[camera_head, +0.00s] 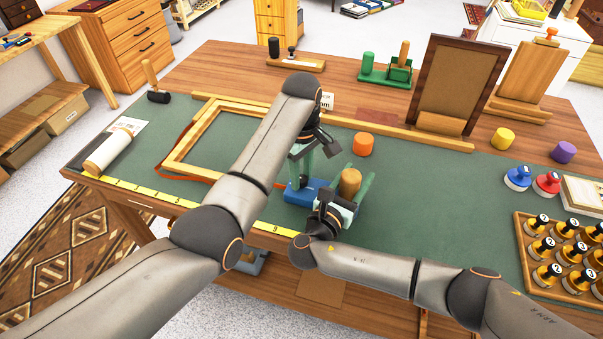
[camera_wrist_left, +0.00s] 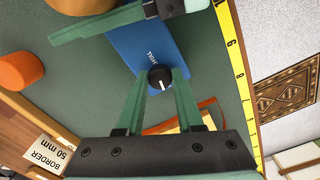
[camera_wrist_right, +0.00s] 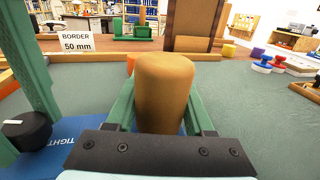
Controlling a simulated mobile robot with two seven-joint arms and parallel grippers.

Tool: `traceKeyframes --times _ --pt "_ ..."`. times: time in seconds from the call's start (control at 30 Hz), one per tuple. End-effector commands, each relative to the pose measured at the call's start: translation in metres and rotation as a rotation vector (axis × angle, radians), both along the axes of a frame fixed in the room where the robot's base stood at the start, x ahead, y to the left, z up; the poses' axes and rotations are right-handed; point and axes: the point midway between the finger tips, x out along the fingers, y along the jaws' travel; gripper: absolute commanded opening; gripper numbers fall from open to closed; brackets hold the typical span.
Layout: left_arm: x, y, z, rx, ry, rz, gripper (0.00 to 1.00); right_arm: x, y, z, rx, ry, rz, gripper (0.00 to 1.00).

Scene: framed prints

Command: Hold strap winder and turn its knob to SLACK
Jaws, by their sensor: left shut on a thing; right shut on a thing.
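The strap winder has a blue base (camera_head: 296,192) on the green mat, with an upright wooden post (camera_head: 349,182) and a black knob (camera_wrist_left: 160,77). My left gripper (camera_wrist_left: 158,76) is shut on the knob, a green finger on each side. The knob's white mark points away from the word TIGHT, which is printed on the base (camera_wrist_left: 135,48). No SLACK label is readable. My right gripper (camera_wrist_right: 160,95) is shut on the wooden post (camera_wrist_right: 164,85), which stands upright between its fingers. The knob (camera_wrist_right: 27,130) also shows in the right wrist view. My left arm hides part of the winder in the head view.
An orange cylinder (camera_head: 362,144) stands just behind the winder. A wooden frame (camera_head: 178,160) with an orange strap lies to the left. A yellow ruler (camera_head: 150,197) runs along the front edge. A tray of numbered bottles (camera_head: 530,255) is at the right. The mat right of centre is clear.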

Motion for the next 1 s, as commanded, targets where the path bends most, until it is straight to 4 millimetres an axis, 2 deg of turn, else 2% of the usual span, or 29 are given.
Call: traceKeyframes --times 0.17,0.2,0.43,0.77,1.0 --pt "0.001 0.000 0.002 0.000 -0.005 -0.001 0.00 -0.001 0.000 -0.002 -0.002 0.005 0.000 0.00" --pt "0.001 0.000 0.002 0.000 -0.005 -0.001 0.39 -0.001 0.000 -0.002 -0.002 0.005 0.000 0.00" --pt "0.001 0.000 0.001 0.000 -0.003 -0.002 0.65 -0.001 0.000 -0.002 -0.001 0.004 -0.001 0.00" --pt "0.001 0.000 0.005 -0.001 -0.002 -0.002 0.66 -0.001 0.000 -0.002 0.000 0.005 -0.001 0.00" --pt "0.001 -0.001 0.042 -0.002 -0.006 -0.002 0.66 -0.001 0.000 -0.002 0.000 0.004 -0.001 0.00"
